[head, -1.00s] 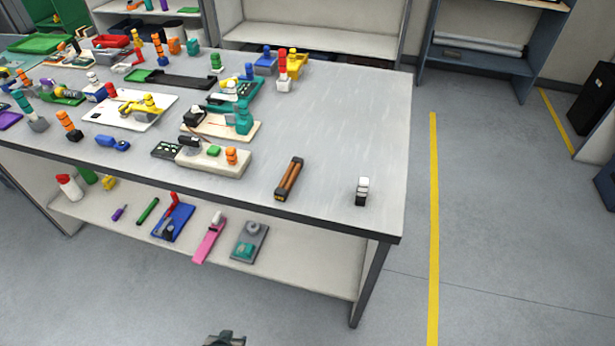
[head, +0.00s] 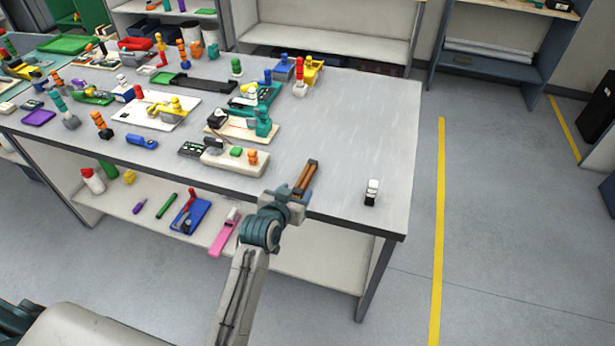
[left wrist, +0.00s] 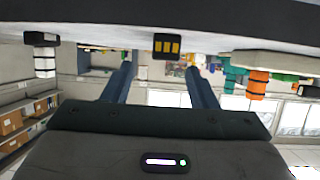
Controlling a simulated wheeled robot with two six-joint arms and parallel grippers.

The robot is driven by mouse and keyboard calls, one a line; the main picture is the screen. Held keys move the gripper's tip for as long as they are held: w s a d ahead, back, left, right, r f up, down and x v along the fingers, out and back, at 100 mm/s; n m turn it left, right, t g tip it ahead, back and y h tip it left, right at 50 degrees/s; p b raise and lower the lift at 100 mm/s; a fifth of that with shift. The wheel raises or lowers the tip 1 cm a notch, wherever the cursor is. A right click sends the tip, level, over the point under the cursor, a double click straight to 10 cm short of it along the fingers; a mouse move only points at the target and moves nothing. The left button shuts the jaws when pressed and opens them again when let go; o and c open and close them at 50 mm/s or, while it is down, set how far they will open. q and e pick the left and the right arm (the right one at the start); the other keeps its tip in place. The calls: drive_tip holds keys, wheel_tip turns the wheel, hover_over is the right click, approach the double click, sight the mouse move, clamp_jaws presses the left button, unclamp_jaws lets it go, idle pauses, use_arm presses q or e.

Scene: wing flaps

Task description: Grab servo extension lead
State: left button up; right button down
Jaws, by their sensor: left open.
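The servo extension lead (head: 307,175) seems to be the brown-orange strip with black ends near the front edge of the grey table (head: 340,130). My left gripper (head: 293,191) is at the table's front edge by the lead's near end and hides that end in the head view. In the left wrist view, which looks upside down, the lead's black end with yellow contacts (left wrist: 167,46) shows between and beyond the two open blue-grey fingers (left wrist: 160,78). The jaws look empty. My right gripper is not in view.
A small black-and-white block (head: 371,192) stands to the right of the lead. A beige board with switches and knobs (head: 230,160) lies to the left. Several coloured parts crowd the table's left half. The table's right part is mostly clear. A lower shelf (head: 150,212) holds more items.

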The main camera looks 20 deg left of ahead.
sight(302, 181)
use_arm(q)
drive_tip(key=shift+w+f, duration=0.25)
drive_tip(key=shift+w, duration=0.45)
drive_tip(key=shift+w+p, duration=0.55)
drive_tip(key=p+x, duration=0.1)
drive_tip(key=x, duration=0.2)
drive_tip(key=shift+w+a+f, duration=0.1)
drive_tip(key=shift+w, duration=0.05)
drive_tip(key=shift+w+f, duration=0.2)
drive_tip(key=shift+w, duration=0.15)
drive_tip(key=c, duration=1.1)
drive_tip(key=shift+r+p, duration=0.15)
drive_tip(key=shift+p, duration=0.15)
